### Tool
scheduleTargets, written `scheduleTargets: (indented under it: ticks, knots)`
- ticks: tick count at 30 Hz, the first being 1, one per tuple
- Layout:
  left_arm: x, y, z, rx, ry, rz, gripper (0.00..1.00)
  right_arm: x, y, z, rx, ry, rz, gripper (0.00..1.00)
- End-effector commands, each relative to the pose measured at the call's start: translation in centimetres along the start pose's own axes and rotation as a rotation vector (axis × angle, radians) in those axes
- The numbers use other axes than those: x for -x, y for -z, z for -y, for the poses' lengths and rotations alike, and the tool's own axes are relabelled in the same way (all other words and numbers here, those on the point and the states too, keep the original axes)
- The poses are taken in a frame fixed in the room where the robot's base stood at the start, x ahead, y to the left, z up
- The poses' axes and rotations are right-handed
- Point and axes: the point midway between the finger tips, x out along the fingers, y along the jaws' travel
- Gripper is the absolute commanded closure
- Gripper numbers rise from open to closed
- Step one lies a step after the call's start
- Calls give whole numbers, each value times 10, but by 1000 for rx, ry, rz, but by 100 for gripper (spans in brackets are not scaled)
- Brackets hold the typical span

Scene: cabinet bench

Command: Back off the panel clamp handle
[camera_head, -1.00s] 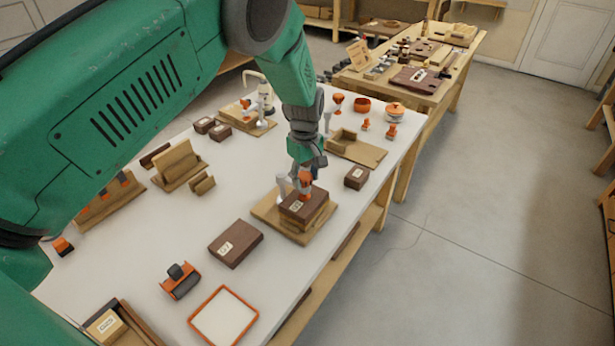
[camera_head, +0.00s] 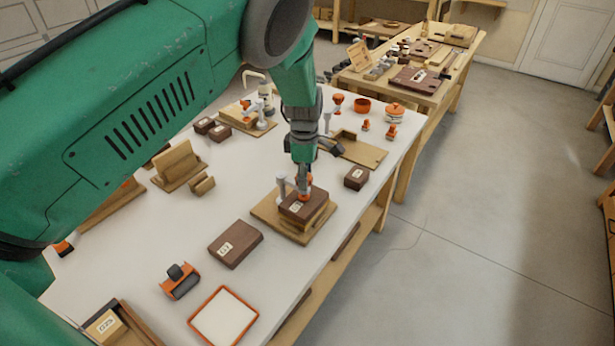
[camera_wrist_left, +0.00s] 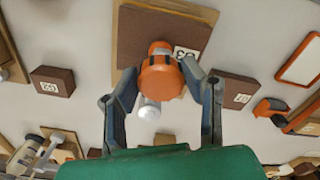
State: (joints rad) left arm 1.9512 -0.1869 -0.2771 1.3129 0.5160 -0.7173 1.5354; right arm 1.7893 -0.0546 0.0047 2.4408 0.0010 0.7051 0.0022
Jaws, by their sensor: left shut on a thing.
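The panel clamp has an orange handle (camera_wrist_left: 160,78) and a pale grey post (camera_head: 282,187). It stands by a dark brown labelled panel block (camera_head: 318,209) on a light wooden base board (camera_head: 270,222). My left gripper (camera_head: 304,186) points down over the block. It is shut on the orange handle, with one finger on each side of it in the wrist view (camera_wrist_left: 158,84). The handle's lower part and the clamp's contact with the panel are mostly hidden. My right gripper is not in view.
A loose brown block (camera_head: 236,243) lies in front and a smaller one (camera_head: 356,177) to the right. An orange-rimmed tray (camera_head: 223,317) is at the front. Another clamp board (camera_head: 262,125) and a wooden corner fixture (camera_head: 358,151) stand behind.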

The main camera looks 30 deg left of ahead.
Motion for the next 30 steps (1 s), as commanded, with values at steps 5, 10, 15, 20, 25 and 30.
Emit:
scheduleTargets:
  ticks: [5,10,15,20,25,30]
  knots:
    - [3,5,-4,32,-9,-6,92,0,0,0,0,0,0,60]
    - [3,5,-4,39,-9,-7,92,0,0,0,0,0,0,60]
    - [3,5,-4,38,-9,-7,92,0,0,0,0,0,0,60]
    - [3,5,-4,38,-9,-7,43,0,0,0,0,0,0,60]
    - [1,2,-2,37,-5,-5,43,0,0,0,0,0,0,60]
    - [3,0,-1,36,-4,-6,43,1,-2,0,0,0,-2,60]
